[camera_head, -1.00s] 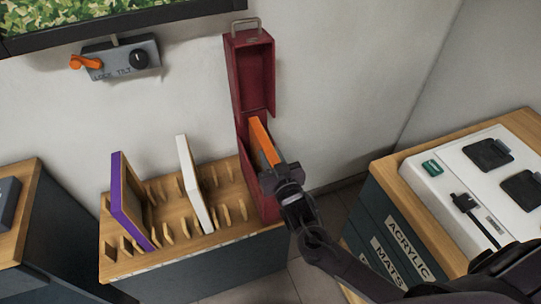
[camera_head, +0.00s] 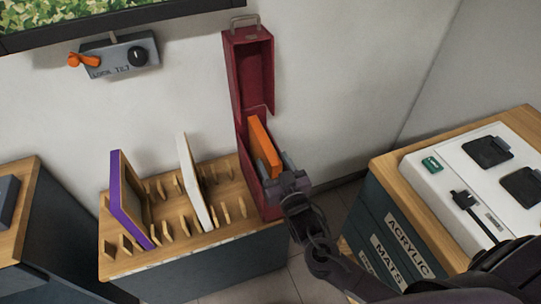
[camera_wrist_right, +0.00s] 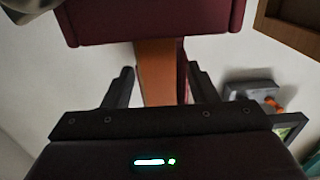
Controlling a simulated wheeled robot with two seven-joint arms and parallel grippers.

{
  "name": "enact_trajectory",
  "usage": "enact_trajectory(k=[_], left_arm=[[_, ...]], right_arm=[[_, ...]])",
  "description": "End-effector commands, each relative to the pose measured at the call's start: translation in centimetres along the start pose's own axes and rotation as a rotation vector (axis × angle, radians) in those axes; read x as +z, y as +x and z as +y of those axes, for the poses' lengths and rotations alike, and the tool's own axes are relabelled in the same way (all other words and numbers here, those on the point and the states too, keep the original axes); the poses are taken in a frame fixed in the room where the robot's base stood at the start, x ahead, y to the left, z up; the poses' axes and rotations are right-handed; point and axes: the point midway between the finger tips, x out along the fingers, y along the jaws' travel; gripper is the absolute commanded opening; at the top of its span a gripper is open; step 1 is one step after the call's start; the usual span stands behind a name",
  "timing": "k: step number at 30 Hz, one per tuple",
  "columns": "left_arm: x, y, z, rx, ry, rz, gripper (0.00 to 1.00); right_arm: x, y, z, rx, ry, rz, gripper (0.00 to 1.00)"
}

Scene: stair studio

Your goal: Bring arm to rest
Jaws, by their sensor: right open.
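My right gripper (camera_head: 280,168) is open and empty at the front of the tall red case (camera_head: 250,75). Its fingers are apart on either side of the near end of the orange-edged panel (camera_head: 262,145), which stands upright inside the lower part of the case. In the right wrist view, the two dark fingers (camera_wrist_right: 160,74) flank the orange panel (camera_wrist_right: 155,58), with gaps on both sides. The red case (camera_wrist_right: 155,20) is beyond them. The lower part of the case is partly hidden by the gripper. My left gripper is not in view.
A slotted wooden rack (camera_head: 170,245) left of the case holds a purple-edged panel (camera_head: 127,205) and a white-edged panel (camera_head: 192,185). A labelled cabinet (camera_head: 385,160) stands at the right. A lever box (camera_head: 122,58) is on the wall.

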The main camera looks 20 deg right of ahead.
Motion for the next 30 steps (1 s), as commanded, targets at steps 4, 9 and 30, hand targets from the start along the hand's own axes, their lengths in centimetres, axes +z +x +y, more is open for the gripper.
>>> enact_trajectory(k=[4, 9, 30], left_arm=[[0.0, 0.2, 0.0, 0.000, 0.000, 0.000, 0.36], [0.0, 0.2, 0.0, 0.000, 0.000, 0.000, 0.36], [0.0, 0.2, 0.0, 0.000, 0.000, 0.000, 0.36]], right_arm=[[0.1, -2.5, 0.0, 0.000, -0.001, -0.002, 0.53], [0.0, -4.0, 0.0, 0.000, 0.000, 0.000, 0.53], [2.5, -8.8, -0.9, -0.027, 0.024, -0.672, 0.53]])
